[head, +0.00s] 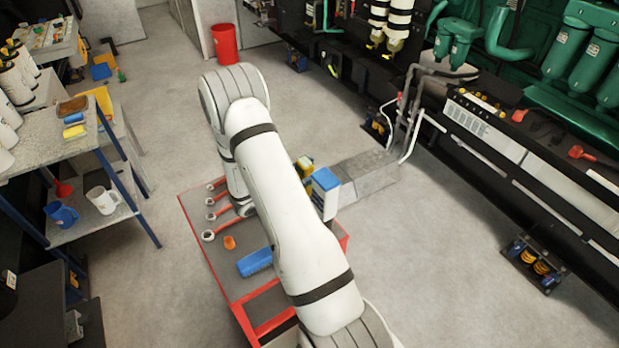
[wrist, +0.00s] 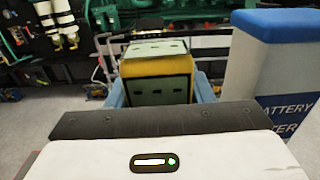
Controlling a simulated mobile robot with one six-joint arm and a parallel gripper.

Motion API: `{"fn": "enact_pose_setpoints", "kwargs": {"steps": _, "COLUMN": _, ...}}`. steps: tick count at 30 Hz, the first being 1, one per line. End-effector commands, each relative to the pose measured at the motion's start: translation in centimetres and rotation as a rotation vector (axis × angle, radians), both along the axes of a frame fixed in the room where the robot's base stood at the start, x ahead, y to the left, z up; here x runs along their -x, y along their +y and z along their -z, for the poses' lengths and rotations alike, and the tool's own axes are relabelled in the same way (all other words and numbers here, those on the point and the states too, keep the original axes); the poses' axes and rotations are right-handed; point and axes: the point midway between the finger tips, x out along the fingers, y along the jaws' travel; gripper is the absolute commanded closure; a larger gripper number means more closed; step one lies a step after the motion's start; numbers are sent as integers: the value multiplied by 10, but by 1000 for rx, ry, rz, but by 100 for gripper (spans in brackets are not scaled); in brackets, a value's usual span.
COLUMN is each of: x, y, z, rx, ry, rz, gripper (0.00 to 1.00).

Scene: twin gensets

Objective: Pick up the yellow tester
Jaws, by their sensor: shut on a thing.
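The yellow tester (wrist: 157,68), a yellow block with grey-green panels, is between the light-blue fingers of my gripper (wrist: 160,92) in the wrist view. The gripper is shut on it. In the head view only a small part of the tester (head: 306,162) shows past my arm, which hides most of the gripper. I cannot tell whether the tester touches the surface below it.
A white and blue battery water container (head: 325,193) stands close to the right of the tester. The red-edged cart (head: 228,268) holds several wrenches, an orange piece (head: 229,242) and a blue case (head: 254,262). A grey step (head: 368,178) lies beyond.

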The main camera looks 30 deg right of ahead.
Motion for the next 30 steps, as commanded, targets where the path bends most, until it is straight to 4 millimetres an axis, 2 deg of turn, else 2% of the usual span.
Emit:
{"fn": "enact_pose_setpoints", "kwargs": {"steps": 1, "x": 0, "y": 0, "z": 0, "rx": 0, "ry": 0, "rz": 0, "gripper": 62}}
{"fn": "enact_pose_setpoints", "kwargs": {"steps": 8, "x": 0, "y": 0, "z": 0, "rx": 0, "ry": 0, "rz": 0, "gripper": 80}}
{"fn": "enact_pose_setpoints", "kwargs": {"steps": 20, "x": -1, "y": 0, "z": -7, "rx": 1, "ry": -4, "rz": -1, "gripper": 80}}
{"fn": "enact_pose_setpoints", "kwargs": {"steps": 26, "x": 0, "y": 0, "z": -28, "rx": 1, "ry": -6, "rz": -1, "gripper": 80}}
{"fn": "enact_pose_setpoints", "kwargs": {"steps": 30, "x": -1, "y": 0, "z": -49, "rx": 1, "ry": -6, "rz": -1, "gripper": 80}}
